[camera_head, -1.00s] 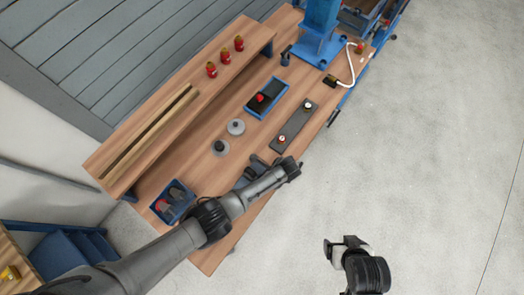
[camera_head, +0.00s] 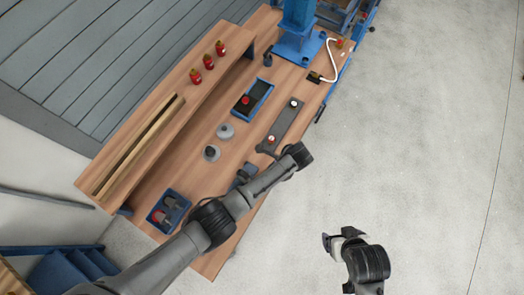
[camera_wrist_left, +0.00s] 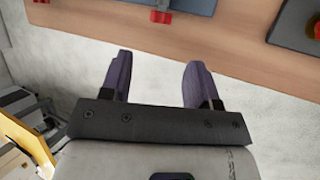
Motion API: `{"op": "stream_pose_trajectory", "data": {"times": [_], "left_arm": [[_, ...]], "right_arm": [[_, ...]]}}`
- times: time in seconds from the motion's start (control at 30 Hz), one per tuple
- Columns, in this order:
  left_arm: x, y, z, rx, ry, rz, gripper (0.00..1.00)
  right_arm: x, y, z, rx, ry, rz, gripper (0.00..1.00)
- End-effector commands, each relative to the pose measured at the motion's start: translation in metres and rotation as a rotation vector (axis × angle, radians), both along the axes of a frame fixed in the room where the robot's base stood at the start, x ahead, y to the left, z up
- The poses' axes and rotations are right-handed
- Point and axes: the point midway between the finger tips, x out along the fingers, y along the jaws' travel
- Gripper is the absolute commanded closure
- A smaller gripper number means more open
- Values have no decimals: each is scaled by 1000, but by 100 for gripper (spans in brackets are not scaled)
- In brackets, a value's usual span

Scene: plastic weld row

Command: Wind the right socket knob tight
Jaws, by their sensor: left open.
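The dark socket plate (camera_head: 283,123) lies on the bench with two pale-topped knobs. The right knob (camera_head: 294,103) is at its far upper end; the other knob (camera_head: 271,139) is at its near end. My left gripper (camera_wrist_left: 157,82) is open, with nothing between its fingers, low by the bench's front edge. The left wrist view shows a corner of a dark plate (camera_wrist_left: 296,22) with a red knob (camera_wrist_left: 316,28) at upper right.
A blue tray with a red item (camera_head: 252,98), two grey round pieces (camera_head: 218,142) and a blue bin (camera_head: 168,211) stand on the bench (camera_head: 215,180). Red bottles (camera_head: 208,62) stand on the raised shelf. A blue press (camera_head: 298,40) stands at the far end. The floor at right is clear.

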Motion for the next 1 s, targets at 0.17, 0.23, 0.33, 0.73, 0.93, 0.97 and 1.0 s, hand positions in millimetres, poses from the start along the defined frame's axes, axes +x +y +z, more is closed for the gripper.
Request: {"op": "stream_pose_trajectory", "data": {"times": [0.17, 0.23, 0.33, 0.73, 0.93, 0.97, 1.0], "left_arm": [[4, -13, 20, -2, -2, -1, 44], [5, -15, 25, -1, 0, 0, 44], [6, -17, 29, -1, 0, 0, 44], [6, -19, 31, -1, -1, 1, 44], [3, -24, 34, -70, -66, 91, 44], [3, -26, 35, -93, -90, 125, 44], [3, -27, 37, -128, -125, 180, 44]], "right_arm": [[0, 1, 1, 4, 0, -3, 15], [0, 1, 1, 5, 0, -4, 15], [0, 1, 1, 5, 0, -4, 15], [0, 0, 1, 1, -1, -1, 15], [0, -2, 1, -5, -1, 4, 15], [0, -2, 1, -5, -1, 4, 15], [0, -2, 1, -6, -1, 3, 15]]}}
